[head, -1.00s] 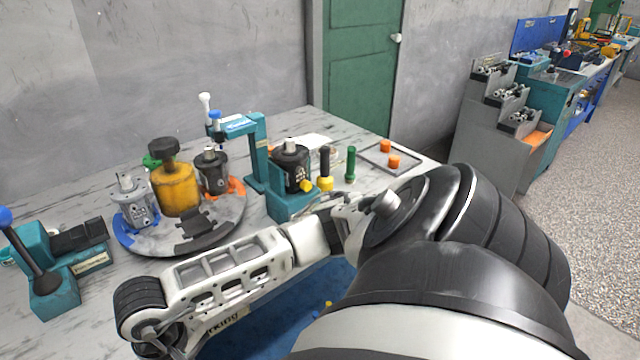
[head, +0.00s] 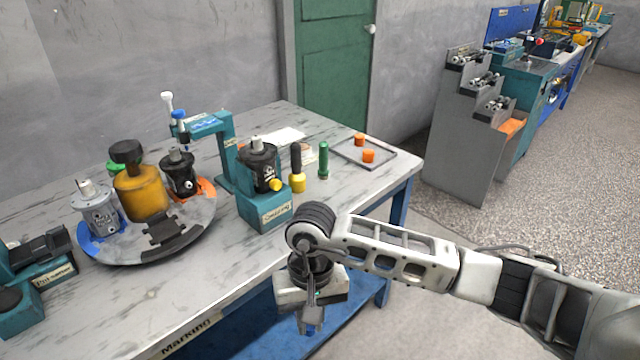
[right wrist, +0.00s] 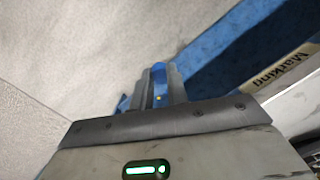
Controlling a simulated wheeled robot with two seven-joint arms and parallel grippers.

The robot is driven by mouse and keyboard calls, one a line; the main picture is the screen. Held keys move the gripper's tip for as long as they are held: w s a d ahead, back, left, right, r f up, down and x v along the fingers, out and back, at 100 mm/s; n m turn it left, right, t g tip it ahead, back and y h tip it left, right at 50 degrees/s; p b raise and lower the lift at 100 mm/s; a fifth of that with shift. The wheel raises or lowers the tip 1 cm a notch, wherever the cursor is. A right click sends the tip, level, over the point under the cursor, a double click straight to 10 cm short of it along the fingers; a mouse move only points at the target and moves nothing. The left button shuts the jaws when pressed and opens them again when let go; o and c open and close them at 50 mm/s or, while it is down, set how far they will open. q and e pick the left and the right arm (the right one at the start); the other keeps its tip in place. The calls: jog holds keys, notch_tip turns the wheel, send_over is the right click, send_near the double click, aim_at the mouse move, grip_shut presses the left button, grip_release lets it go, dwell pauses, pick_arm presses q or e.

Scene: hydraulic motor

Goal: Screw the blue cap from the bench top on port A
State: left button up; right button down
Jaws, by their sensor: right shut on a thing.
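My right gripper (head: 312,322) hangs low in front of the bench's front edge, pointing down, clear of the top. In the right wrist view its fingers (right wrist: 160,88) are shut on a small blue piece, which looks like the blue cap (right wrist: 159,72). The cap cannot be made out in the head view. A black motor (head: 258,160) stands upright in the teal "Screwing" fixture (head: 262,212), with a yellow cap (head: 275,185) on its side. I cannot tell which port is A. My left gripper is not in view.
Left of the fixture is a round turntable (head: 190,240) with a grey motor, a yellow canister and another black motor. A yellow-black tool (head: 296,170) and a green one (head: 323,160) stand right of the fixture. A tray (head: 345,150) holds orange caps. The bench's front strip is clear.

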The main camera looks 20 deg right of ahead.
jog(key=w+a+r+m+t+y, duration=0.2)
jog(key=w+a+r+m+y, duration=0.5)
jog(key=w+r+m+y, duration=0.35)
jog(key=shift+w+d+r+m+t+h+b, duration=0.3)
jog(key=shift+w+d+m+t+h, duration=0.4)
jog(key=shift+w+d+m+t, duration=1.65)
jog(key=shift+w+d+r+m+t+h+b, duration=0.3)
jog(key=shift+w+d+m+t+h, duration=0.35)
jog(key=shift+w+d+m+t, duration=1.7)
jog(key=shift+w+d+r+m+t+h+b, duration=0.3)
jog(key=shift+w+d+m+t+h, duration=0.65)
jog(key=shift+w+m+t, duration=1.6)
jog(key=shift+s+r+n+t+y, duration=0.1)
jog(key=shift+s+n+t+y, duration=0.2)
jog(key=shift+n+t, duration=0.25)
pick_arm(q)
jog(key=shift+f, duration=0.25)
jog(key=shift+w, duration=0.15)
pick_arm(e)
jog(key=shift+r, duration=0.1)
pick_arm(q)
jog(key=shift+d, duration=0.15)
pick_arm(e)
jog(key=shift+w+a, duration=0.1)
jog(key=shift+w, duration=0.05)
